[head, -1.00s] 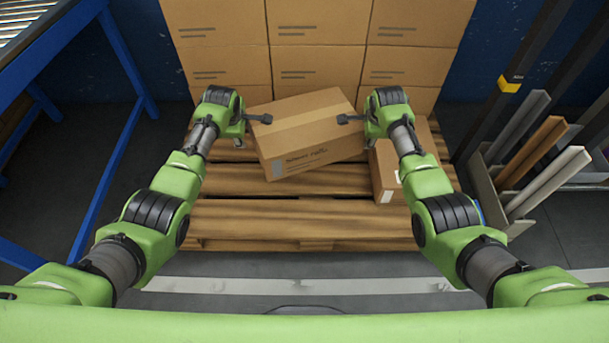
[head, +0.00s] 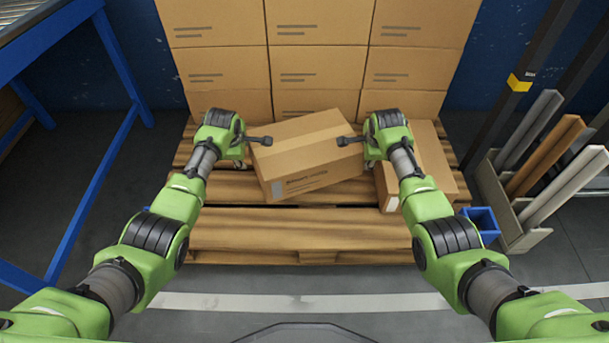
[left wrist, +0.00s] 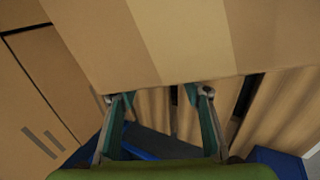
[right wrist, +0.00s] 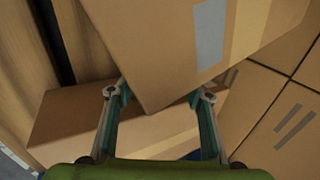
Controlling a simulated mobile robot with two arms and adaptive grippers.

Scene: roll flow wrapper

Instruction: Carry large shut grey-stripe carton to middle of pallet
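The large shut carton (head: 310,150) is brown with a paler tape band and a grey stripe near one lower corner. It sits turned and tilted between my two grippers over the pallet (head: 300,228). The grey stripe shows in the right wrist view (right wrist: 210,35). My left gripper (head: 265,140) is at its left side and my right gripper (head: 345,141) at its right side. Both have fingers spread, tips at or very near the carton; firm contact cannot be told. Whether its underside touches the pallet is hidden.
Another brown carton (head: 432,165) lies on the pallet at right, partly behind my right gripper. Stacked cartons (head: 317,65) stand at the back. A blue-framed table (head: 100,100) is at left, a rack of profiles (head: 520,205) at right. The pallet's front boards are clear.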

